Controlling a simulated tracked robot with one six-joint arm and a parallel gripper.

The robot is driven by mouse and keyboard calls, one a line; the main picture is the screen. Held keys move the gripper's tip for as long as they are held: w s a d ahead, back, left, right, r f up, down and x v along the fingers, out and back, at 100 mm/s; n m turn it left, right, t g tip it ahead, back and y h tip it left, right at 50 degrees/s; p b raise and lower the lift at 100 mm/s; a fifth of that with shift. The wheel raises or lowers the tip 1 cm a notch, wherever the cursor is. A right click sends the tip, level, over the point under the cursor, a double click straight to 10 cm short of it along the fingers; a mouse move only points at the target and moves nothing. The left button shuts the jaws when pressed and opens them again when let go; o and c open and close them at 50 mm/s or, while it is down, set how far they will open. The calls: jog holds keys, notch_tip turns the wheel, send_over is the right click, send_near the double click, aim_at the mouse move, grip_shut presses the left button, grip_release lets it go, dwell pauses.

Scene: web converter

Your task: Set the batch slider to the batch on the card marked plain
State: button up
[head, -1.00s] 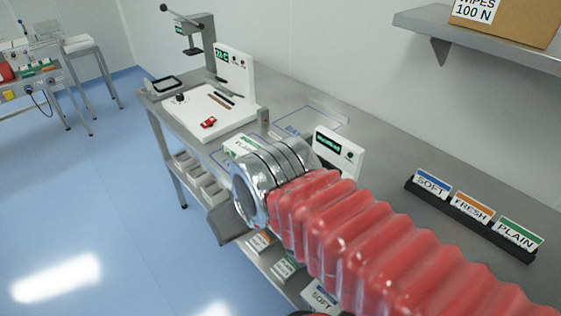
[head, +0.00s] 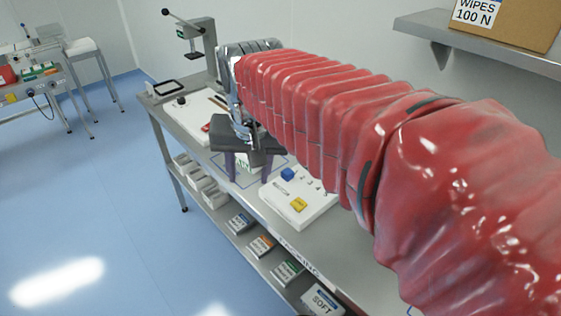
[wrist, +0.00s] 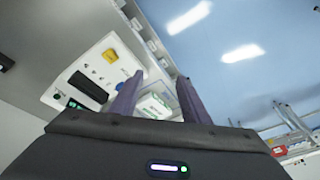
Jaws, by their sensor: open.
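My gripper (head: 249,174) is open, pointing down over the bench with its purple fingers apart. In the wrist view its fingers (wrist: 160,78) frame a white and green pack or card (wrist: 156,106) beyond them; I cannot tell any contact. A white control panel (head: 320,207) lies right of the gripper in the head view. It carries a blue piece (head: 288,174) and a yellow piece (head: 299,205); which is the batch slider I cannot tell. The panel (wrist: 72,72) also shows in the wrist view, with the yellow piece (wrist: 110,55). The card marked plain is hidden behind my arm.
Another white panel (head: 196,103) stands behind the gripper on the bench, near a lever press (head: 198,38). Several labelled boxes sit on the lower shelf, including one marked soft (head: 322,299). A wall shelf (head: 480,42) holds a wipes carton (head: 505,25). Open floor lies left.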

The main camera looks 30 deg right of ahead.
jog(key=w+d+m+g, duration=0.2)
jog(key=w+d+m, duration=0.35)
jog(key=d, duration=0.25)
jog(key=m+g, duration=0.1)
jog(key=m, duration=0.4)
send_over(287, 171)
jog(key=shift+d+f+n+y, duration=0.1)
jog(key=shift+f+n+y, duration=0.2)
jog(key=shift+f, duration=0.6)
notch_tip(287, 171, down, 14)
jog(key=shift+r, duration=0.1)
jog(key=shift+c, duration=0.4)
grip_shut()
